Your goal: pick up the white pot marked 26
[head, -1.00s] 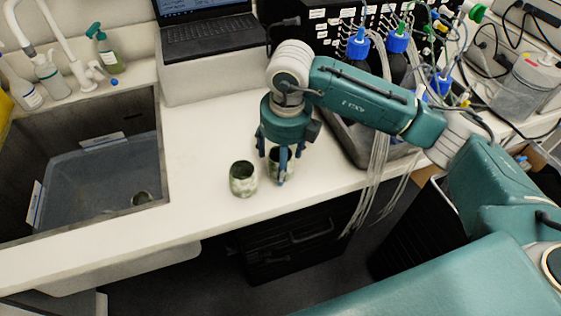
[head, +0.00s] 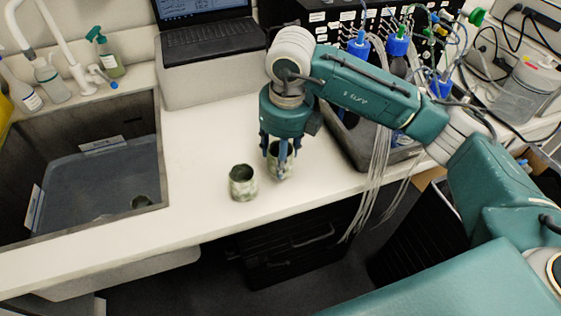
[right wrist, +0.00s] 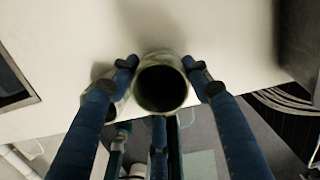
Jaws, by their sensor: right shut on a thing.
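My right gripper (head: 281,165) points down over the counter, its fingers shut on a mottled green-and-white pot (head: 274,163). In the right wrist view this pot (right wrist: 161,88) shows its dark, empty mouth between the fingers of my right gripper (right wrist: 160,75). It is upright; I cannot tell whether it still touches the counter. A second similar pot (head: 242,182) stands upright on the counter just left of it, near the front edge. I cannot read the number 26 on either pot. My left gripper is out of view.
A sink (head: 85,180) is at the left, with a small round thing (head: 142,202) in it. A laptop (head: 208,30) stands on a raised block behind. A dark tray (head: 350,140) with bottles and hanging tubes is close on the right.

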